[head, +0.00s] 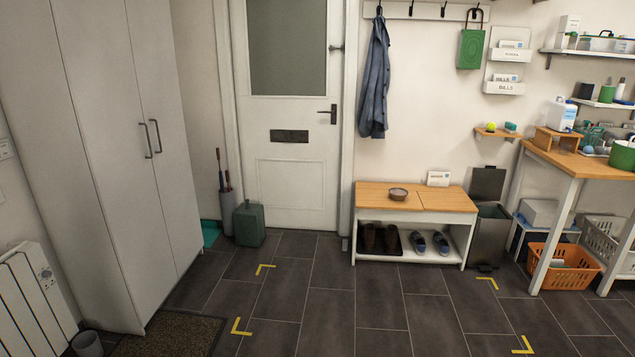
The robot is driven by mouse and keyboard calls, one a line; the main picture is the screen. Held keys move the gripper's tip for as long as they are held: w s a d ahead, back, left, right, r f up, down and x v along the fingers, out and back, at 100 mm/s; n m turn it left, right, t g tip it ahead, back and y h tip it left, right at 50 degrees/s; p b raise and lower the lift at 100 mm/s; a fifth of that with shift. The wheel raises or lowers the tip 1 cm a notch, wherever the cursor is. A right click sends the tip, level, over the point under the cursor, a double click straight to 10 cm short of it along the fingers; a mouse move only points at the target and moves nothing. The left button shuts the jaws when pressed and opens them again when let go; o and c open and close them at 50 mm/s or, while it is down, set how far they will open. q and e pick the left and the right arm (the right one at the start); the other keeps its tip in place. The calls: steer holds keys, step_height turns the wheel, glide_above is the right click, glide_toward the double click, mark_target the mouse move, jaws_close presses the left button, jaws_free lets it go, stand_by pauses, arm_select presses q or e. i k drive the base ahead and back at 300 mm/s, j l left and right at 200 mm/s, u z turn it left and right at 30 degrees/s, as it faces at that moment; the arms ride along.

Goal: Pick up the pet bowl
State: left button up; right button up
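A small grey-brown bowl (398,194), which looks like the pet bowl, sits upright on the wooden top of a low white shoe bench (370,198) by the back wall. It stands left of the middle of the bench top, with clear wood around it. A white card (438,179) stands behind it to the right. Neither of my grippers shows in the head view.
Tiled floor (380,318) with yellow corner marks lies open before the bench. A bin (490,233) with its lid up stands right of the bench, then a wooden-topped table (568,160) and an orange basket (548,270). Left are a tall cupboard (110,150) and a doormat (170,335).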

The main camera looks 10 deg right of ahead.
mark_target(397, 193)
steer(key=i+l+z, duration=0.1)
steer(key=i+z, duration=0.25)
steer(key=i, duration=0.6)
steer(key=i+j+z, duration=0.15)
steer(key=i+z, duration=0.2)
steer(key=i, duration=0.6)
steer(key=i+z, duration=0.3)
steer(key=i, duration=0.7)
steer(key=i+j+z, duration=0.1)
steer(key=i+z, duration=0.2)
steer(key=i, duration=0.7)
